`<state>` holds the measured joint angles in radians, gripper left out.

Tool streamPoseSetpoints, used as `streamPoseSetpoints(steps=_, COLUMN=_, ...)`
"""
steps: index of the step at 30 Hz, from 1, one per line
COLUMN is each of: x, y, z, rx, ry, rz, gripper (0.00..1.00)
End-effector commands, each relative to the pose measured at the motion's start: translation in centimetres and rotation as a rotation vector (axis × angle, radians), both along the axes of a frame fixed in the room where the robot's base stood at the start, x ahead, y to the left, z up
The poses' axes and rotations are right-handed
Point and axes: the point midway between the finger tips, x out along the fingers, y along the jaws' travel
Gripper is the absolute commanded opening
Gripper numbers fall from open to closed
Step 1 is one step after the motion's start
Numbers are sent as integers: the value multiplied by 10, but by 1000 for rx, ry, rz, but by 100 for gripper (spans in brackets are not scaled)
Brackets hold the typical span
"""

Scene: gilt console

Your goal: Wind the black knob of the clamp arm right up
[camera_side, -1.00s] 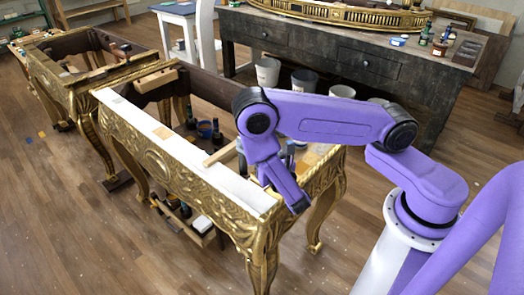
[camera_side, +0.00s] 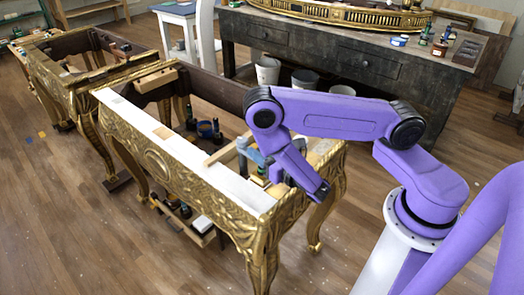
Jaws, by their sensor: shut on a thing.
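My gripper (camera_side: 319,191) is at the lower end of my purple arm, small and dark, over the right end of the near gilt console (camera_side: 160,155). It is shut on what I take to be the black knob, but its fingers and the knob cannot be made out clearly. A grey-blue upright piece with a short sideways arm (camera_side: 253,157) stands just left of my forearm. It may be the clamp arm, but I cannot tell for sure. My arm hides part of the console's right end.
A wooden strip (camera_side: 222,153) lies across the console frame. Dark bottles and a blue-rimmed jar (camera_side: 205,130) stand inside it. A second gilt frame (camera_side: 62,75) is at the left. A dark workbench (camera_side: 350,60) with buckets beneath is behind.

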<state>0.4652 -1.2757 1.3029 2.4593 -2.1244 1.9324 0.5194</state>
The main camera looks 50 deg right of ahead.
Motion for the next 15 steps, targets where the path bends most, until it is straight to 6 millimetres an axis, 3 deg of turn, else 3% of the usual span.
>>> streamPoseSetpoints(steps=15, x=-1, y=-2, z=-1, rx=-2, ry=5, rz=216, gripper=11)
